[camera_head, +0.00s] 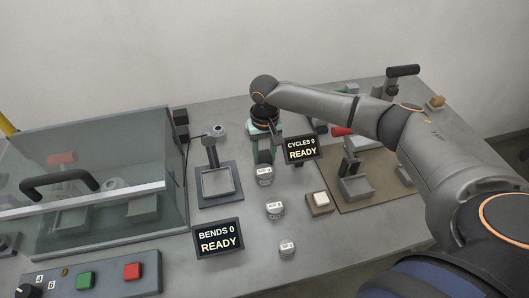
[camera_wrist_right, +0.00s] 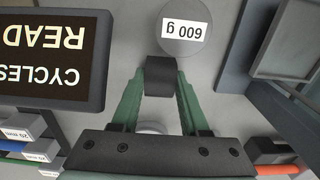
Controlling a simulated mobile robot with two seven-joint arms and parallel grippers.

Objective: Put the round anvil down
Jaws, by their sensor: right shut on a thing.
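My right gripper (camera_head: 264,152) points down over the table behind the weights. In the wrist view its green fingers (camera_wrist_right: 160,80) close on a small dark block (camera_wrist_right: 160,76), which I take to be the round anvil. The block also shows low at the fingertips in the head view (camera_head: 264,158). Its round shape is not clear from here, and I cannot tell whether it touches the table. My left gripper is not in view.
A 600 g weight (camera_wrist_right: 186,30) stands close in front of the fingertips. The CYCLES display (camera_head: 301,149) is just right, a square-plate stand (camera_head: 217,183) left. Two more weights (camera_head: 275,210) (camera_head: 287,248) and the BENDS display (camera_head: 218,238) are nearer. A glass-covered box (camera_head: 95,160) fills the left.

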